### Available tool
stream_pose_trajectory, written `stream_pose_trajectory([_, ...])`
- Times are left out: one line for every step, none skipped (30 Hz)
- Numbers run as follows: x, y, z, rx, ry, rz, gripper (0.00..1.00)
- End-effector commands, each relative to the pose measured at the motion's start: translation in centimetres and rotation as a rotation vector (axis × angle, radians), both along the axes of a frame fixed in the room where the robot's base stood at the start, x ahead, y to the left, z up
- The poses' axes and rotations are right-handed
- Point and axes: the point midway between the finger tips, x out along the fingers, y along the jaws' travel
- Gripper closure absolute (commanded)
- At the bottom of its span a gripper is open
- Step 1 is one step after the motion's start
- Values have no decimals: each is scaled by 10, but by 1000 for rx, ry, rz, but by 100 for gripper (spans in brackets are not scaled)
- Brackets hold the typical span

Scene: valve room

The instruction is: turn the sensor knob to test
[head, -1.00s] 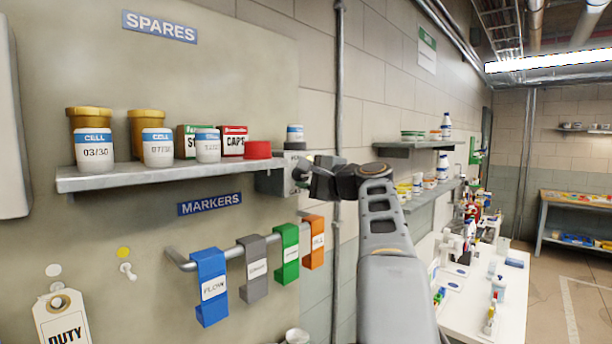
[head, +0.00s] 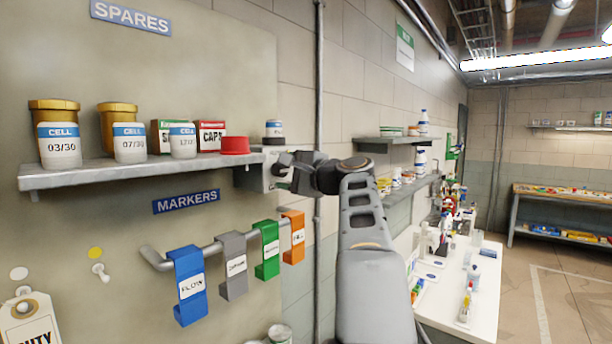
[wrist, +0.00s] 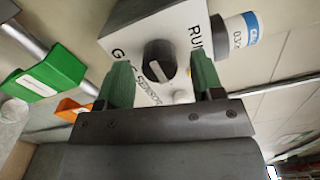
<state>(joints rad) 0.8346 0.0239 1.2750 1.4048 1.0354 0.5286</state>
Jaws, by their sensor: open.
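The sensor knob (wrist: 160,62) is round and black with a white pointer mark. It sits on a pale sensor box (wrist: 189,28) lettered RUN at the right and with partly hidden "sensor" lettering at the lower left. The word TEST is not visible. My gripper (wrist: 159,72) is open, with one green finger on each side of the knob in the wrist view; I cannot tell whether either finger touches it. In the head view, my gripper (head: 284,168) is at the sensor box (head: 249,178), at the right end of the shelf, and hides the knob.
A blue-labelled container (head: 274,130) stands on top of the box. The spares shelf (head: 110,172) carries jars, cartons and a red cap (head: 235,145). Below, a rail holds blue (head: 188,287), grey, green (head: 267,250) and orange markers. A vertical pipe (head: 319,60) runs behind my arm.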

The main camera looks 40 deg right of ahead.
Motion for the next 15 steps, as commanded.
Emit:
stream_pose_trajectory([-7, -1, -2, -2, -2, -2, 39])
stream_pose_trajectory([-12, -3, -2, -2, -1, -4, 39])
stream_pose_trajectory([-19, -4, -3, -2, -1, -4, 39])
stream_pose_trajectory([-25, -5, -4, -2, -1, -5, 39])
stream_pose_trajectory([-31, -6, -3, -2, -1, -5, 39])
stream_pose_trajectory([-40, -8, -3, -3, -2, -6, 39])
stream_pose_trajectory([-46, -9, -4, -3, -1, -5, 39])
stream_pose_trajectory([-52, -10, -4, -3, -1, -6, 39])
stream_pose_trajectory([-61, -12, -3, -2, -1, -6, 39])
stream_pose_trajectory([-67, -13, -3, -2, -1, -5, 39])
stream_pose_trajectory([-73, -13, -3, -2, -1, -6, 39])
stream_pose_trajectory([-80, -15, -3, -2, 0, -5, 39])
stream_pose_trajectory([-85, -16, -3, -1, -1, -6, 39])
stream_pose_trajectory([-90, -17, -3, -1, 0, -5, 39])
stream_pose_trajectory([-96, -18, -3, -1, -1, -4, 39])
